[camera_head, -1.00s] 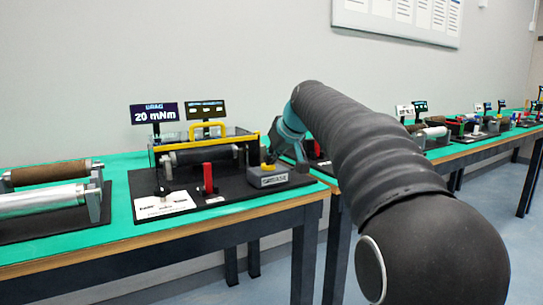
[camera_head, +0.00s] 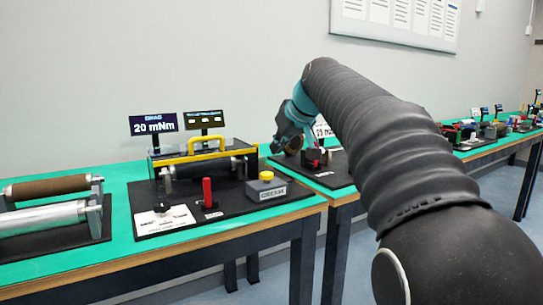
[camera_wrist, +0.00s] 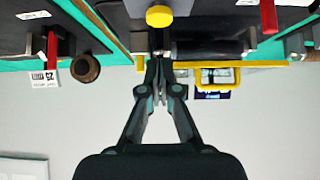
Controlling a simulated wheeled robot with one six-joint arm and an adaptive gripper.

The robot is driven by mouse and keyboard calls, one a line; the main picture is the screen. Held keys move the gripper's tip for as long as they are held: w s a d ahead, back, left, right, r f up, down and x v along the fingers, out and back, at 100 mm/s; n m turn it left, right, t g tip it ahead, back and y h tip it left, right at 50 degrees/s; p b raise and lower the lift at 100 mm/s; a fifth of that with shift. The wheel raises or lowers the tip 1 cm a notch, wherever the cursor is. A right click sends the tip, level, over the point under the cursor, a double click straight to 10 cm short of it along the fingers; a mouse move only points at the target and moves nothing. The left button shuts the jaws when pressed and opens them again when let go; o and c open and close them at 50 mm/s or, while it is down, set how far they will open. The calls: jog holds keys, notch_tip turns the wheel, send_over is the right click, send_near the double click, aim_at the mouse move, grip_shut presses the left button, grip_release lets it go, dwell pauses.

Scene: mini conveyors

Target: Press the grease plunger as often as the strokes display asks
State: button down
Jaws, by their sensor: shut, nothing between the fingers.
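The grease unit is a grey box (camera_head: 266,190) with a round yellow plunger (camera_head: 266,176) on top, at the right end of the black base plate. The plunger also shows at the top of the wrist view (camera_wrist: 159,16). My gripper (camera_head: 279,149) is shut and empty, apart from the plunger; in the head view it appears above and slightly right of it. Its closed fingertips show in the wrist view (camera_wrist: 160,62). A dark display (camera_head: 204,119) behind the rig bears small pale marks that I cannot read. The display beside it (camera_head: 153,124) reads 20 mNm.
A yellow handle (camera_head: 207,145) spans the clear guard over the roller. A red lever (camera_head: 207,192) stands in front. Brown and silver rollers (camera_head: 52,187) lie at left. Another station with a red part (camera_head: 314,156) stands on the table at right.

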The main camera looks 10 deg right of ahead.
jog(key=shift+v, duration=2.2)
jog(key=r+b, duration=0.1)
jog(key=b, duration=0.1)
jog(key=shift+a+r+b, duration=0.1)
jog(key=shift+r+b, duration=0.15)
jog(key=shift+b, duration=0.05)
jog(key=b, duration=0.1)
send_over(264, 173)
jog(key=s, duration=0.2)
jog(key=f, duration=0.5)
jog(key=d+f, duration=0.1)
jog(key=f, duration=0.1)
jog(key=shift+f, duration=0.3)
jog(key=shift+s+f+b, duration=0.2)
jog(key=shift+f+b, duration=0.4)
jog(key=shift+f, duration=1.15)
